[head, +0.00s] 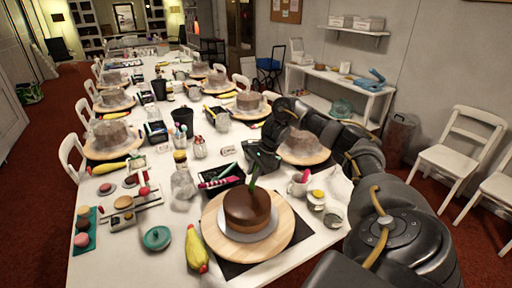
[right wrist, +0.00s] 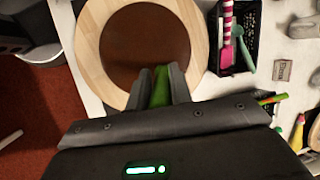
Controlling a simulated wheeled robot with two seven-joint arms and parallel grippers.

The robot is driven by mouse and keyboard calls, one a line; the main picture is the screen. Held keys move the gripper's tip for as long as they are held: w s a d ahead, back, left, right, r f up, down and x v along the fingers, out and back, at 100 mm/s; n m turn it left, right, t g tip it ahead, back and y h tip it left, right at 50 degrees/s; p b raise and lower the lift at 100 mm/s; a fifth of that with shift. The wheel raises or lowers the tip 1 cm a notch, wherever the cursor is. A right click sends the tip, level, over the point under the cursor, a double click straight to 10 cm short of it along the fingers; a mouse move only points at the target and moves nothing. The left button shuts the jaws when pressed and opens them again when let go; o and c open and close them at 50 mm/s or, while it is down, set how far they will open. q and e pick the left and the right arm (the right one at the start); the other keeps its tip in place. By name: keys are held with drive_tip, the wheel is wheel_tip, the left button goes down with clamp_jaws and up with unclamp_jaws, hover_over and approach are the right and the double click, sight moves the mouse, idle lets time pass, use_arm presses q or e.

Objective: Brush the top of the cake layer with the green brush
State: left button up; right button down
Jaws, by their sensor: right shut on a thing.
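The chocolate-brown cake layer (head: 247,212) sits on a white plate on a round wooden turntable (head: 290,228) at the near end of the table. In the right wrist view the brown cake top (right wrist: 143,38) lies beyond my fingers, ringed by the turntable (right wrist: 92,42). My right gripper (head: 260,165) is above the far side of the cake, shut on the green brush (head: 252,184). The green handle also shows between the fingers in the right wrist view (right wrist: 161,86). The brush's lower end is at the cake top; I cannot tell whether it touches. My left gripper is out of view.
A black basket (head: 222,184) with utensils stands just behind the turntable. A white mug (head: 298,184) and small tins stand to the right. Other covered cakes line the table.

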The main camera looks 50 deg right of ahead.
drive_tip(key=shift+w+d+r, duration=0.1)
drive_tip(key=shift+w+d, duration=0.1)
drive_tip(key=shift+w, duration=0.25)
drive_tip(key=shift+w+d, duration=0.3)
drive_tip(key=shift+w, duration=0.2)
drive_tip(key=shift+w+d, duration=0.15)
drive_tip(key=shift+w, duration=0.1)
drive_tip(key=shift+w+d+f+b, duration=0.1)
drive_tip(key=shift+w+f+b, duration=0.15)
drive_tip(key=shift+b, duration=0.3)
drive_tip(key=shift+w+d+r+b, duration=0.25)
drive_tip(key=shift+w+b, duration=0.2)
drive_tip(key=shift+b, duration=0.3)
drive_tip(key=shift+s, duration=1.85)
drive_tip(key=shift+f, duration=0.1)
